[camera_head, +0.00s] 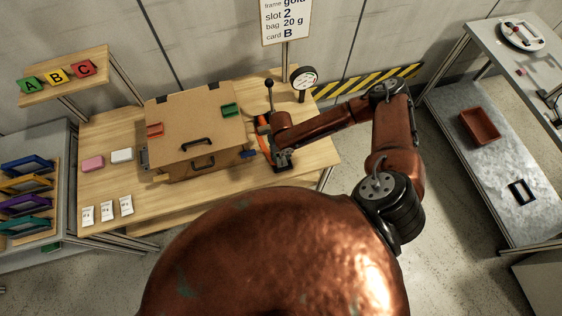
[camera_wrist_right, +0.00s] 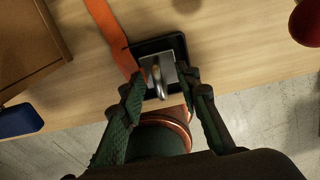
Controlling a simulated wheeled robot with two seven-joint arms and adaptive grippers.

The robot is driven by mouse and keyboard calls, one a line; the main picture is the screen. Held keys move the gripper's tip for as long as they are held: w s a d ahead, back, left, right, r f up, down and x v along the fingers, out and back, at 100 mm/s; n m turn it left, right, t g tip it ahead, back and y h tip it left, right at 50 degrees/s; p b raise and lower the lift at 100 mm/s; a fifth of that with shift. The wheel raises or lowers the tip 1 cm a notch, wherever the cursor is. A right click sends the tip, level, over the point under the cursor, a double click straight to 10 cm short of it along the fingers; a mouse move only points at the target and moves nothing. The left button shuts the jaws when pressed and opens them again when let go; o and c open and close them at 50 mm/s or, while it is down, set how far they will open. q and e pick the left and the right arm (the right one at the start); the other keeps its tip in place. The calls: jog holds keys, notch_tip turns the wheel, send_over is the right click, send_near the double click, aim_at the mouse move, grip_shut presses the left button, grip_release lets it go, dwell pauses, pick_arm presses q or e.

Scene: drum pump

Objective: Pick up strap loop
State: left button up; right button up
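An orange strap (camera_wrist_right: 108,32) runs over the wooden table to a dark pad (camera_wrist_right: 179,42) in the right wrist view. A grey metal loop (camera_wrist_right: 158,84) stands on a small plate at the pad's near side. My right gripper (camera_wrist_right: 163,82) is open, with one finger on each side of the loop; I cannot tell whether they touch it. In the head view my right gripper (camera_head: 283,158) is low at the table's right part, beside the cardboard-brown box (camera_head: 199,122); the arm partly hides the orange strap (camera_head: 263,124). My left gripper is not in view.
A black-knobbed lever (camera_head: 269,92) and a round gauge (camera_head: 303,78) stand just behind my right gripper. White cards (camera_head: 107,210), a pink block (camera_head: 93,164) and a white block (camera_head: 121,156) lie left of the box. A shelf with a red tray (camera_head: 479,127) is at right.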

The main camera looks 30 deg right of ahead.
grip_shut()
dwell(0.7)
